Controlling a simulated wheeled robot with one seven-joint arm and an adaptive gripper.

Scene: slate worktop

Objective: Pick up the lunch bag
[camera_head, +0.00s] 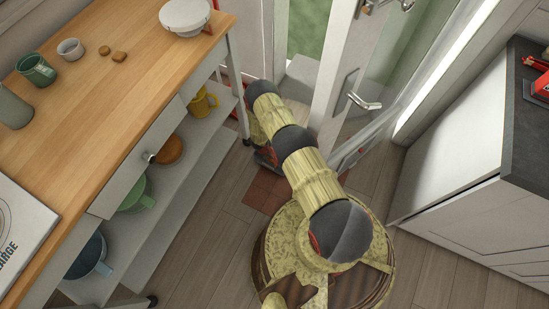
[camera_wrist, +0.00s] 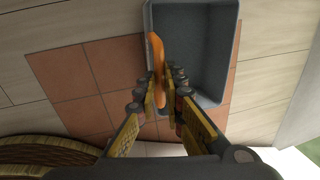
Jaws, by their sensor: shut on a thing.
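An orange thing (camera_wrist: 157,62), seen narrow and edge-on in the wrist view, stands between my fingers; I take it to be the lunch bag. My gripper (camera_wrist: 162,92) is shut on it, with a finger on each side. It overlaps the left side of a grey tray (camera_wrist: 207,45) in the picture; I cannot tell whether it touches the tray. In the head view my gripper (camera_head: 266,157) is low by the floor beyond my arm, mostly hidden, and the bag cannot be made out.
Terracotta tiles (camera_wrist: 80,85) lie under the tray on the wood floor. A wooden-topped trolley (camera_head: 120,90) with cups and shelves stands on the left. A glazed door (camera_head: 355,75) is ahead, and a white cabinet with a slate worktop (camera_head: 522,130) is on the right.

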